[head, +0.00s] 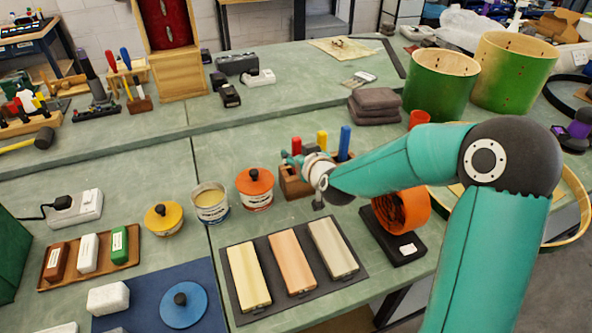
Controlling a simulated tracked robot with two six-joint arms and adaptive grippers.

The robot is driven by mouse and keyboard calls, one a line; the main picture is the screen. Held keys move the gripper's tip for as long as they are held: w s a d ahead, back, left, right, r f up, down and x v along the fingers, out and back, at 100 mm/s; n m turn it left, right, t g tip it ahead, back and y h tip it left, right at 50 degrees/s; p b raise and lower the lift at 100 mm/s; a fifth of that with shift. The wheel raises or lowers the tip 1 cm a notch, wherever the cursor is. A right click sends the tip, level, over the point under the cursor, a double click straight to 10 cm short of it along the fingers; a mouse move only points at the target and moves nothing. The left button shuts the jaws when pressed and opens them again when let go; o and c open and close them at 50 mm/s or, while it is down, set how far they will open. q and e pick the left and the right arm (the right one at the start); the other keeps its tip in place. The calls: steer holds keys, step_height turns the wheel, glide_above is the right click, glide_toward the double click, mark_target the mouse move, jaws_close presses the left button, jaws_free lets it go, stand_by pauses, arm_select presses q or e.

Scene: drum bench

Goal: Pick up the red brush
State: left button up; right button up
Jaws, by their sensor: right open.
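The red brush (296,145) stands upright in a wooden holder block (292,186), beside a yellow brush (322,140) and a blue brush (345,140). Only its red upper part shows in the head view; its lower part is hidden by the block and my right wrist. My right gripper (291,159) is open, close in front of the red brush. It looks small and partly blends with the holder, so I cannot tell whether it touches the brush. My left gripper is not in view.
An orange-lidded tin (255,188) stands just left of the holder. An orange tape roll (401,208) on a black base stands right of it. A dark mat (237,248) with several long blocks lies in front. Dark pads (375,105) are stacked behind.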

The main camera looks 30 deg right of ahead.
steer(key=shift+w+d+f, duration=0.15)
steer(key=shift+w+f, duration=0.1)
steer(key=shift+w, duration=0.3)
steer(key=c, duration=0.9)
